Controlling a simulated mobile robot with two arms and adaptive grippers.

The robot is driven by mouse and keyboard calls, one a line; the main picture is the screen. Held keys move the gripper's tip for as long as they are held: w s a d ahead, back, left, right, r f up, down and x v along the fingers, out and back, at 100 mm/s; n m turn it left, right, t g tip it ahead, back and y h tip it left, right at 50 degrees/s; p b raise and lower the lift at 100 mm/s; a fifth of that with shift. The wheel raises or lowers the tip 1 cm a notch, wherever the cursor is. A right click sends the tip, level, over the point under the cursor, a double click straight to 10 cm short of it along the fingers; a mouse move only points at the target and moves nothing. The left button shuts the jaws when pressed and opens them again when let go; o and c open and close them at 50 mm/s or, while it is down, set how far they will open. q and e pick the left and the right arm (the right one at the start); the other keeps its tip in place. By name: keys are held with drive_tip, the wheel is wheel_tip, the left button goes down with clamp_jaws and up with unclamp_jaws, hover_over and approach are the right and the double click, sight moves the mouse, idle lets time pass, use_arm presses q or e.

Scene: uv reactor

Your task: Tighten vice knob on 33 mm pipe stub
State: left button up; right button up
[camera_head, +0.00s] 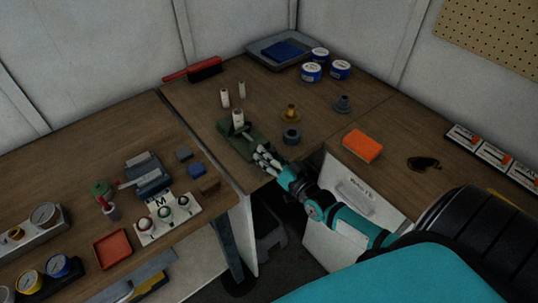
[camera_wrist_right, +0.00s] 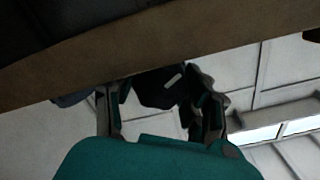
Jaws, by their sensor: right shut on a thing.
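The green vice (camera_head: 236,143) stands at the front corner of the middle table. A pale pipe stub (camera_head: 238,118) stands upright at its jaws. Two more pale stubs, one to the left (camera_head: 225,98) and one further back (camera_head: 241,90), stand behind it. My right gripper (camera_head: 264,155) is at the front end of the vice, at the table edge. It is shut on the vice knob, which its fingers mostly hide. In the right wrist view, the fingers (camera_wrist_right: 162,108) flank a dark part (camera_wrist_right: 157,88) with a small pale bar. My left gripper is not in view.
A dark grey ring (camera_head: 291,136) and a brass flanged piece (camera_head: 291,113) stand right of the vice. An orange block (camera_head: 363,145) lies further right. A red-handled brush (camera_head: 204,69) and a grey tray (camera_head: 262,48) are at the back. The left table (camera_head: 75,155) holds gauges and blocks.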

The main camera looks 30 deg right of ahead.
drive_tip(key=o, duration=1.2)
drive_tip(key=shift+s+d, duration=0.15)
drive_tip(key=shift+s, duration=1.85)
drive_tip(key=shift+s+d, duration=0.15)
drive_tip(key=shift+s, duration=1.85)
drive_tip(key=shift+r, duration=0.1)
